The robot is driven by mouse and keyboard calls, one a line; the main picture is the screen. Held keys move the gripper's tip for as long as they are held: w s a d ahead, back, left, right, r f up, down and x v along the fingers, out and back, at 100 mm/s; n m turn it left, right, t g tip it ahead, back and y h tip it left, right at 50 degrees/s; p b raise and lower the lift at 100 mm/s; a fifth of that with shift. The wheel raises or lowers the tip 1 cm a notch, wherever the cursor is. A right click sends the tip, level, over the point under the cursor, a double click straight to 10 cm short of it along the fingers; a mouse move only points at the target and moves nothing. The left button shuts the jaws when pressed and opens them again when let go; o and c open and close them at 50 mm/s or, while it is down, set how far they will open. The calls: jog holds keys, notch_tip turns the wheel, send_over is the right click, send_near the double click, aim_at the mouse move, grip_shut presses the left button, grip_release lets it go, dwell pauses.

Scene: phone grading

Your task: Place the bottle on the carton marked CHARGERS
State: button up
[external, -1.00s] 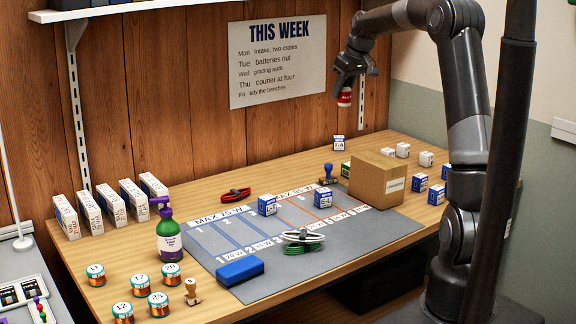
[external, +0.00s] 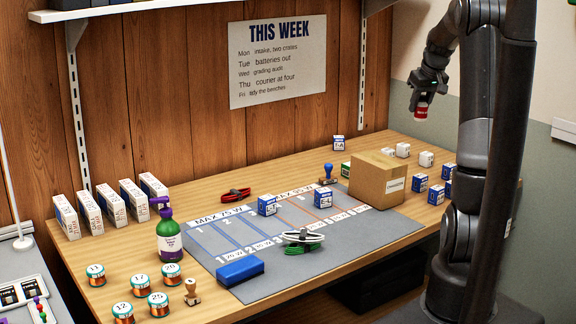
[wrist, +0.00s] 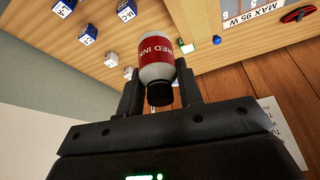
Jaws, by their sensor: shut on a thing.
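My gripper (external: 425,94) is shut on a small bottle (external: 421,111), high above the back right of the bench. In the wrist view the bottle (wrist: 156,60) is pale with a red label reading RED INK, and its black cap faces the camera. It sits between both fingers (wrist: 160,92). A brown cardboard carton (external: 366,183) stands on the bench, below and left of the bottle, at the right end of the grey mat. It has a pale label whose text is too small to read. The carton's top looks bare.
Small blue-and-white boxes (external: 420,182) stand right of the carton, with white ones (external: 402,150) behind it. A blue stamp (external: 326,173) stands to its left. A green bottle (external: 169,240) stands at the left of the grey mat (external: 300,268). Air around my gripper looks clear.

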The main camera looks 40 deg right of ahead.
notch_tip(320, 180, down, 2)
jog(key=shift+f, duration=0.1)
send_near(374, 156)
jog(key=shift+w, duration=0.65)
jog(key=shift+d+f, duration=0.1)
jog(key=shift+f, duration=1.75)
jog(key=o, duration=0.9)
jog(key=shift+f, duration=0.15)
jog(key=shift+o, duration=0.3)
